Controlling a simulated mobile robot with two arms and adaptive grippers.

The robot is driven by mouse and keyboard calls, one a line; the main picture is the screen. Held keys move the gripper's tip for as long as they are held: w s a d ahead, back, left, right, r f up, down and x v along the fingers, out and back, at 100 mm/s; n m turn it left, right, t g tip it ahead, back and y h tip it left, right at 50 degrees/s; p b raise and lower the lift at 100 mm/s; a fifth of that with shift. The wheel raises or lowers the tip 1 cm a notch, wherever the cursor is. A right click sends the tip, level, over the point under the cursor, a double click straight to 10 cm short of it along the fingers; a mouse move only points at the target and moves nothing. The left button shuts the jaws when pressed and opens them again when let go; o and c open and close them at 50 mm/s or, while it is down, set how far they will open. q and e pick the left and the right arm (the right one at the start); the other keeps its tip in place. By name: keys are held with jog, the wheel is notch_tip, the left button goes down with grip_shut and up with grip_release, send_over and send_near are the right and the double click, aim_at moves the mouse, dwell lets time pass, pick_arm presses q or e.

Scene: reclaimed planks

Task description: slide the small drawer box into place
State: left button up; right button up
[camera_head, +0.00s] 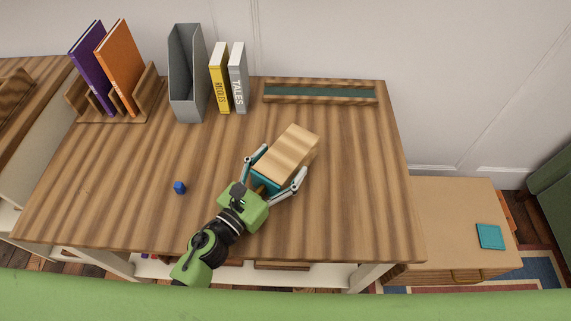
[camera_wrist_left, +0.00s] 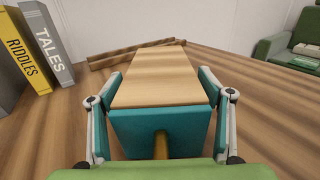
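The small drawer box (camera_head: 288,153) has a pale wooden top and a teal front (camera_wrist_left: 160,125) with a yellowish knob (camera_wrist_left: 160,146). It lies slanted over the middle of the striped table. My left gripper (camera_head: 282,163) is shut on it, with one finger along each long side; in the wrist view both pads lie close against its sides. Whether its underside touches the tabletop is hidden. A low wooden frame with a dark green inside (camera_head: 320,93) lies at the table's back right, behind the box. My right gripper is not in view.
A small blue object (camera_head: 180,187) stands left of my arm. A grey file holder (camera_head: 187,80), a yellow book (camera_head: 220,85) and a grey book (camera_head: 238,85) stand at the back. A wooden rack (camera_head: 146,85) holds two books. The table's right side is clear.

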pick_arm(q)
jog(key=c, duration=0.9)
jog(key=shift+c, duration=0.2)
jog(key=shift+w+d, duration=0.45)
jog(key=shift+w, duration=1.75)
jog(key=shift+w+d, duration=0.4)
jog(key=shift+w, duration=1.75)
jog(key=shift+w+d, duration=0.45)
jog(key=shift+w, duration=1.75)
jog(key=o, duration=1.6)
jog(key=shift+o, duration=0.2)
jog(key=shift+v, duration=3.6)
